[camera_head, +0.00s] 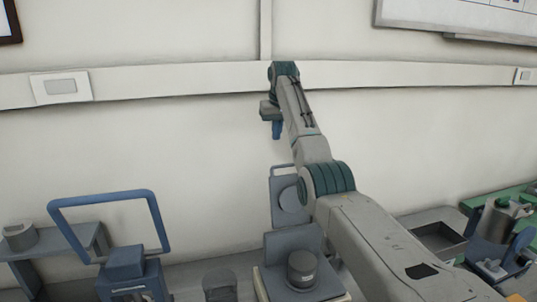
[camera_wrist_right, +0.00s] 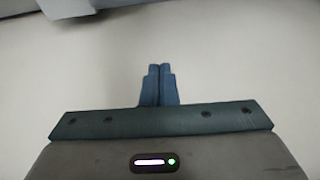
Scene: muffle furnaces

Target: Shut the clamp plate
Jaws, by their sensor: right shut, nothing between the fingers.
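A grey device (camera_head: 292,243) stands at the bottom middle of the head view, with a dark cylinder (camera_head: 302,266) on its base. An upright grey plate with a round disc (camera_head: 283,190) rises behind it and looks like the clamp plate, standing open; my right arm hides part of its right side. My right gripper (camera_head: 276,130) is high above the plate, in front of the wall, pointing down and apart from everything. In the right wrist view the blue fingers (camera_wrist_right: 160,72) are together and empty. My left gripper is not in view.
A blue upright frame on a blue base (camera_head: 125,265) stands at the left, beside a grey stand with a cup (camera_head: 20,236). At the right are a grey tray (camera_head: 440,237) and a blue device with a metal cylinder (camera_head: 494,222). The wall space around the gripper is clear.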

